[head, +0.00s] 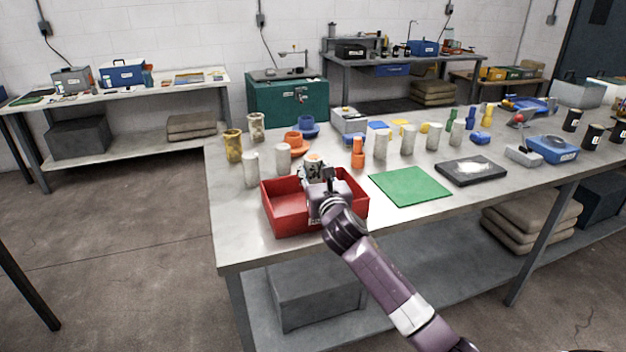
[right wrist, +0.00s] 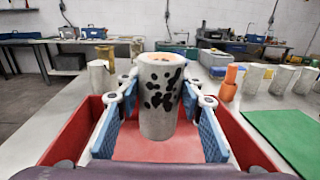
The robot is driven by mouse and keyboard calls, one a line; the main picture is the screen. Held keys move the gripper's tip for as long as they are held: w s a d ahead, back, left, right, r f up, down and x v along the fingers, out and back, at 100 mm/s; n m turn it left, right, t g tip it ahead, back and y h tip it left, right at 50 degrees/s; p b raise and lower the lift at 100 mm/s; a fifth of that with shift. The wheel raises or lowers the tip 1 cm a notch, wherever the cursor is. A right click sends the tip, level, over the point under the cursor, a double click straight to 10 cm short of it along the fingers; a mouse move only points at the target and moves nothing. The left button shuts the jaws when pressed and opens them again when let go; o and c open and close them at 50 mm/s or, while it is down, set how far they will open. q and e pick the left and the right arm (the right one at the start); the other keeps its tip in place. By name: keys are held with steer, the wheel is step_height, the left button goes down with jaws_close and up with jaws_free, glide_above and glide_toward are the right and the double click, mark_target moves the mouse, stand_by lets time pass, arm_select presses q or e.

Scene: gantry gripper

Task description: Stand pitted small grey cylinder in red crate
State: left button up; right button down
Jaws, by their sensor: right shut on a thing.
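The pitted small grey cylinder (right wrist: 160,98) is pale grey with dark pits on its side. It stands upright between the blue-padded fingers of my right gripper (right wrist: 158,125), which is shut on it. In the head view my right gripper (head: 316,178) is over the back part of the red crate (head: 290,220) and hides much of the cylinder. The red crate's walls (right wrist: 243,140) show on both sides in the right wrist view. I cannot tell whether the cylinder's base touches the crate floor. My left gripper is not in view.
Plain grey cylinders (head: 250,170) stand left of and behind the crate. An orange piece (head: 358,153) stands close to its back right corner. A green mat (head: 410,186) and a dark tray (head: 470,171) lie to the right. The table's front left strip is clear.

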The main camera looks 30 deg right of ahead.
mark_target(313, 181)
step_height(313, 181, down, 3)
steer(key=shift+r, duration=0.15)
steer(key=shift+f+b, duration=0.35)
steer(key=shift+f, duration=0.2)
steer(key=c, duration=1.3)
jaws_free()
